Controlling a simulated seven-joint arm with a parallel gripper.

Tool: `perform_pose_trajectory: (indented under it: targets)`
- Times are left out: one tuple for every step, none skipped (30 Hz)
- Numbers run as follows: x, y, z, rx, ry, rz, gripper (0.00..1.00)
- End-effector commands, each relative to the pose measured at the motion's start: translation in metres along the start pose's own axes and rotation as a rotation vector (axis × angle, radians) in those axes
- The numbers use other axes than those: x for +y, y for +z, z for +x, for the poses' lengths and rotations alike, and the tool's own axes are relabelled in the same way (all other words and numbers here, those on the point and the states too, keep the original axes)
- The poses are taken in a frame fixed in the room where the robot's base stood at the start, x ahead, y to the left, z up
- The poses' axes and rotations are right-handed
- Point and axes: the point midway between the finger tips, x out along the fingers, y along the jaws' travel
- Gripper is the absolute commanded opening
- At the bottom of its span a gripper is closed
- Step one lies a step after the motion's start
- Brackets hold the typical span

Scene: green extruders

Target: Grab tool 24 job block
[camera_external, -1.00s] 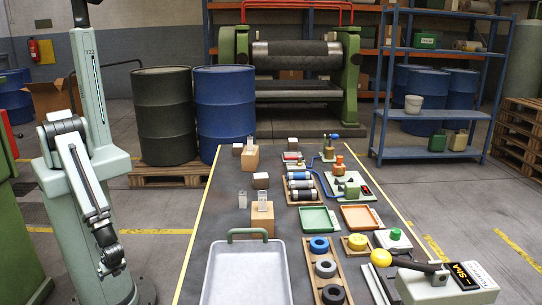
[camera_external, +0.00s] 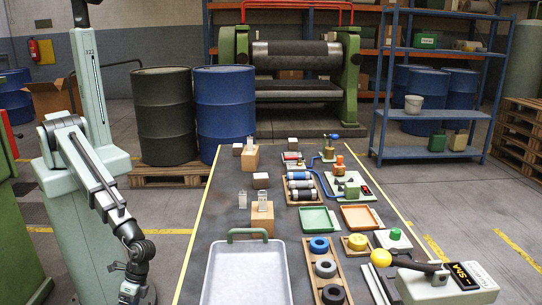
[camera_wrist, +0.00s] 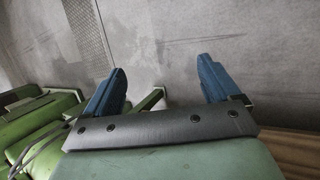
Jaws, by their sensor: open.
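My gripper (camera_wrist: 160,82) is open in the wrist view, with two blue fingers apart and nothing between them. In the external view it hangs low beside my base (camera_external: 130,285), left of the table and away from everything on it. No label reading 24 can be made out, so I cannot tell which block is the job block. Small pale blocks stand on the table: one at the back left (camera_external: 237,149), one at mid-left (camera_external: 261,181), and one near the back middle (camera_external: 292,143). Tan blocks (camera_external: 250,158) and (camera_external: 262,219) have clear pieces on or beside them.
The dark table holds a metal tray (camera_external: 206,290), a wooden rack with rings (camera_external: 313,290), a green tray (camera_external: 315,217), an orange tray (camera_external: 358,216) and a lever device (camera_external: 440,285). Drums (camera_external: 225,112) stand behind. The table's left strip is fairly clear.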

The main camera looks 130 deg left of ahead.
Motion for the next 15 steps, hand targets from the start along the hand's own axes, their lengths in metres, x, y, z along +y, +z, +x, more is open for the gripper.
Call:
perform_pose_trajectory:
  targets:
    - [0.023,-0.015,-0.011,0.019,0.049,-0.026,0.89]
    - [0.034,-0.021,-0.017,0.026,0.077,-0.044,0.89]
    - [0.050,-0.029,-0.027,0.036,0.114,-0.066,0.89]
    - [0.061,-0.035,-0.034,0.042,0.142,-0.085,0.89]
    - [0.073,-0.041,-0.042,0.048,0.172,-0.101,0.89]
    - [0.088,-0.048,-0.052,0.056,0.210,-0.125,0.89]
    - [0.100,-0.054,-0.060,0.061,0.238,-0.140,0.89]
    - [0.111,-0.059,-0.069,0.064,0.267,-0.158,0.89]
    - [0.127,-0.066,-0.081,0.069,0.306,-0.178,0.89]
    - [0.138,-0.071,-0.090,0.072,0.334,-0.195,0.89]
    - [0.149,-0.076,-0.099,0.075,0.363,-0.209,0.89]
    - [0.164,-0.082,-0.112,0.076,0.402,-0.231,0.89]
    - [0.175,-0.086,-0.122,0.077,0.431,-0.245,0.89]
    - [0.185,-0.091,-0.133,0.077,0.458,-0.261,0.89]
    - [0.199,-0.096,-0.146,0.076,0.496,-0.279,0.89]
